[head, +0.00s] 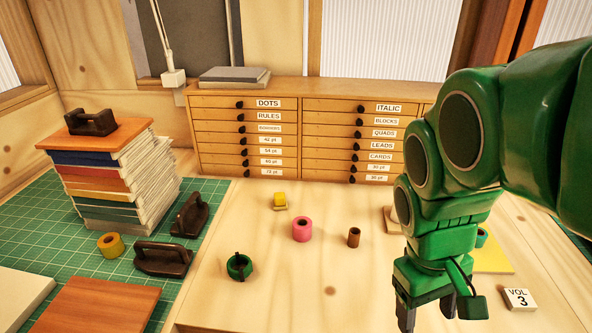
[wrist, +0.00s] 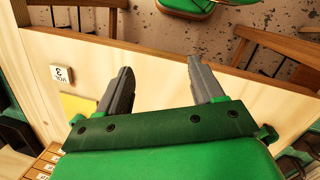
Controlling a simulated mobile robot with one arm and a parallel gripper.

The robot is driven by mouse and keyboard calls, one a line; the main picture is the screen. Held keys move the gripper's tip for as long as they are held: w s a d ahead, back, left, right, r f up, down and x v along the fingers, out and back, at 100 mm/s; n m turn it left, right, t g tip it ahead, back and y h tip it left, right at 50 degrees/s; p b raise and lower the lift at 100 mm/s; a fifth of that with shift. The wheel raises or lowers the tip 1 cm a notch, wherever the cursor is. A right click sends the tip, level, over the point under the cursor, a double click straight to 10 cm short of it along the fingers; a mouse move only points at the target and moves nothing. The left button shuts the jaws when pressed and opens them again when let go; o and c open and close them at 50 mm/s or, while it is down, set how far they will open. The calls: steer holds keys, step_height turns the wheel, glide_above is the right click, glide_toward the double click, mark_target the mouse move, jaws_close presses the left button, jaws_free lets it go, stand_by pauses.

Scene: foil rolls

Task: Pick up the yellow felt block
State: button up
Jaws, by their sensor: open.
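The small yellow felt block (head: 280,198) sits on the pale wooden table, in front of the drawer cabinet and just behind the pink roll. A thin tan layer shows at its bottom edge. I do not see it in the wrist view. My gripper (head: 428,316) hangs at the right of the head view, well to the right of the block and nearer to me. In the wrist view my gripper (wrist: 159,66) has its two grey fingers apart, with nothing between them.
A pink roll (head: 302,229), a brown roll (head: 354,237) and a green roll (head: 239,266) stand near the block. The drawer cabinet (head: 300,130) closes off the back. Stacked books (head: 115,185) stand left. My arm hides part of the table's right side.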

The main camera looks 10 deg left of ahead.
steer(key=s+a+f+m+y, duration=0.2)
steer(key=s, duration=0.1)
steer(key=w+a+r+n+g+y, duration=0.1)
steer(key=w+a+r+n+y, duration=0.2)
steer(key=w+a, duration=0.5)
steer(key=w+a+r+n+g+y, duration=0.1)
steer(key=w+a+r+n+y, duration=0.1)
steer(key=w+a+n, duration=0.4)
steer(key=n+y, duration=0.7)
glide_above(283, 194)
steer(key=s+d, duration=0.3)
steer(key=s, duration=0.1)
step_height(283, 194, down, 9)
steer(key=w+f, duration=0.1)
steer(key=f, duration=0.1)
steer(key=w+d+f+n, duration=0.1)
steer(key=w+f, duration=0.1)
steer(key=w+d+f+n+t, duration=0.1)
steer(key=w+f, duration=0.1)
steer(key=shift+w+d, duration=0.1)
steer(key=shift+d, duration=0.1)
steer(key=shift+f, duration=0.1)
steer(key=shift+x, duration=3.85)
steer(key=c, duration=1.1)
